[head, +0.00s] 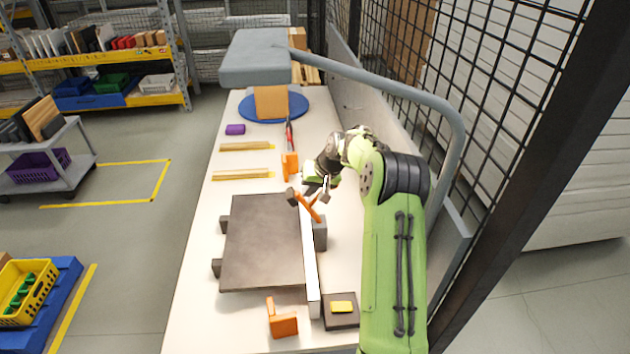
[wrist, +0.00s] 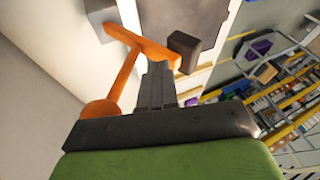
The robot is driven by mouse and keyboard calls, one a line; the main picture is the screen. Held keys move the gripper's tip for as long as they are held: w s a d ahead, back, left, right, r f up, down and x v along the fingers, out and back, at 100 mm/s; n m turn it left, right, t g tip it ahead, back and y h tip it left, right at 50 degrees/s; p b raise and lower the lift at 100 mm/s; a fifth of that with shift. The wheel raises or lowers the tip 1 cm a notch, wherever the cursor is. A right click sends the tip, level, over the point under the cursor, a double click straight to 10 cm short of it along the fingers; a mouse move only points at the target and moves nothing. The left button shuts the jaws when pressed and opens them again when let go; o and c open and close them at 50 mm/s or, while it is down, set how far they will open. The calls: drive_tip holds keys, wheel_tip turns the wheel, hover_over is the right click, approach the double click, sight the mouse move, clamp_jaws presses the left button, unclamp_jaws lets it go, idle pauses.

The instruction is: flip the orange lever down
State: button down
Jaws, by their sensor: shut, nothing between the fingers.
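The orange lever (head: 307,206) is mounted on a grey block at the right edge of the dark panel, beside the white strip. In the wrist view the lever (wrist: 127,78) shows as a bar with a dark pad at one end and a slanting handle with a round knob. My gripper (head: 325,190) is just above and behind the lever, on its far right side. In the wrist view my gripper (wrist: 157,70) is shut and empty. Its fingertips overlap the orange bar beside the handle; I cannot tell whether they touch.
The dark panel (head: 262,243) lies on the white table (head: 190,310). Another orange clamp (head: 284,324) stands near the front, with a dark block bearing a yellow piece (head: 342,307) beside it. A grey arched tube (head: 400,80) and mesh fence stand at the right.

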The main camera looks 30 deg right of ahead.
drive_tip(key=shift+w+f, duration=0.1)
drive_tip(key=shift+f, duration=0.1)
drive_tip(key=shift+a, duration=0.1)
